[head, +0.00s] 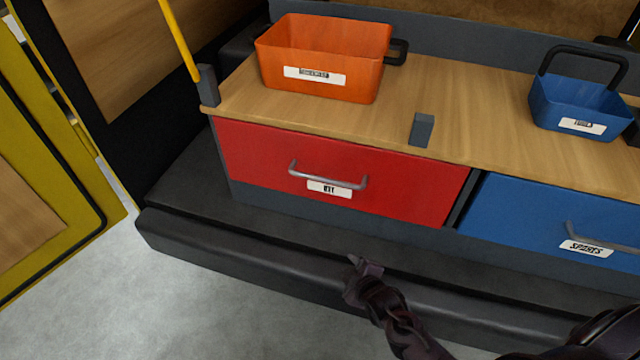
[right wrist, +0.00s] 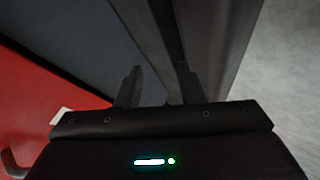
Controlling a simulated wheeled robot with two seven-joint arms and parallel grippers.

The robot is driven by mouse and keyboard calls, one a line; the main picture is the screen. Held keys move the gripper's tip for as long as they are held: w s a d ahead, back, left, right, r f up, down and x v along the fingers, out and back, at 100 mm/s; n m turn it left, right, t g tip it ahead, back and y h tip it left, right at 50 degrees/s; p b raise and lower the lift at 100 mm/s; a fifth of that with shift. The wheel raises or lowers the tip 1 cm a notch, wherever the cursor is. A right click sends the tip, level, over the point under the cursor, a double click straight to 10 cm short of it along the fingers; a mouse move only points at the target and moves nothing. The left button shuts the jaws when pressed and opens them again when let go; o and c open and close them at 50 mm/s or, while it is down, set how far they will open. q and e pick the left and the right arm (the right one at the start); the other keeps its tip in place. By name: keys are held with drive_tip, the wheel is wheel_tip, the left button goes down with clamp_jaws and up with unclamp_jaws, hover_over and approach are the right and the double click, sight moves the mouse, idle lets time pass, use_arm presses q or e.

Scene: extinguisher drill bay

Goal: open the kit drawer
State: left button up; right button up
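The kit drawer (head: 250,160) has a red front with a grey bar handle (head: 325,178) and a white label reading KIT. Its front sits flush in the bench, so it looks shut. My right gripper (head: 358,266) is below and slightly right of the handle, in front of the dark step, apart from the drawer. In the right wrist view its two fingers (right wrist: 158,90) stand apart with nothing between them. The red front (right wrist: 35,85) shows there at the left, with part of the handle (right wrist: 10,160) at the lower left edge. My left gripper is not in view.
An orange bin (head: 325,75) and a blue basket (head: 575,105) stand on the wooden top. The dark step (head: 230,240) runs along the bench foot. A yellow pole (head: 178,40) rises at the left corner.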

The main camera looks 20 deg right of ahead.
drive_tip(key=w+r+n+t+y, duration=0.1)
drive_tip(key=w+r+n+t, duration=0.35)
drive_tip(key=r, duration=0.45)
drive_tip(key=n+t+y+b, duration=0.1)
drive_tip(key=n+t+y, duration=0.1)
drive_tip(key=n+t, duration=0.35)
approach(321, 180)
drive_tip(key=w+r+n+g, duration=0.1)
drive_tip(key=w+g, duration=0.1)
drive_tip(key=w, duration=0.1)
drive_tip(key=x, duration=0.7)
drive_tip(key=shift+w+a+r, duration=0.15)
drive_tip(key=shift+r, duration=0.15)
clamp_jaws()
